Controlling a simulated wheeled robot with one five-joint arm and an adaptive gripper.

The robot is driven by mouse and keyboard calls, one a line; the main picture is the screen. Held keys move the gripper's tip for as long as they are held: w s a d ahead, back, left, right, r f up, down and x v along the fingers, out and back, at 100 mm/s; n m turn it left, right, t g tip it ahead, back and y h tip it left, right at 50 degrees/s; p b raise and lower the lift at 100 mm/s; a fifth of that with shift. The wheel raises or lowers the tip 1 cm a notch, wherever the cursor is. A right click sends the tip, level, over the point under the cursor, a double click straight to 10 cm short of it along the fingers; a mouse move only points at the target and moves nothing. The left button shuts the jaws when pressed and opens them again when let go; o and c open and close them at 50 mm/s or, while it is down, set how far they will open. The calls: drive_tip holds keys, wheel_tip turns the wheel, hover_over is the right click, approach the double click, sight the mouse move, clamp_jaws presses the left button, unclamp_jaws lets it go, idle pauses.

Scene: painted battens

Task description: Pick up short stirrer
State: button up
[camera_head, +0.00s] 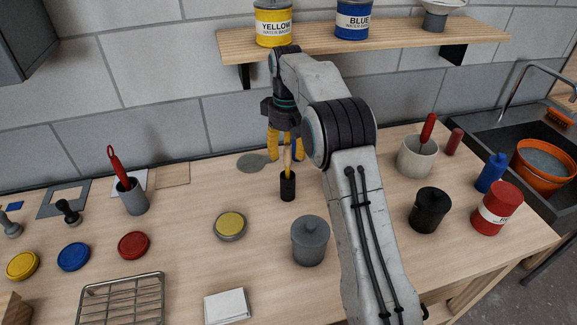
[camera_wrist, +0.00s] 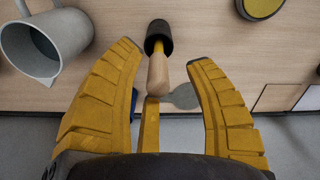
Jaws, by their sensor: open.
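A short stirrer (camera_head: 287,163) with a pale wooden handle stands upright in a small black cup (camera_head: 287,187) on the bench. In the wrist view the handle (camera_wrist: 158,75) and its yellow shaft rise from the black cup (camera_wrist: 158,35). My gripper (camera_head: 286,157) is open above the cup, its yellow fingers spread around the handle. In the wrist view my gripper (camera_wrist: 164,56) has a finger on each side of the handle, with gaps showing. A further yellow finger shows behind the handle. The stirrer's lower end is hidden in the cup.
A grey pot (camera_head: 310,242) and a yellow-topped tin (camera_head: 230,226) stand nearer. A grey jug (camera_wrist: 45,42) shows beside the cup. Red-handled tools stand in a grey cup (camera_head: 134,198) and a pale pot (camera_head: 417,157). A shelf (camera_head: 380,40) overhangs behind.

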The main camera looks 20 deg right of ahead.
sight(288, 165)
drive_tip(key=shift+w+d+f+p, duration=0.1)
drive_tip(key=shift+f+p, duration=0.2)
drive_tip(key=shift+f, duration=2.45)
drive_tip(key=shift+c, duration=0.3)
clamp_jaws()
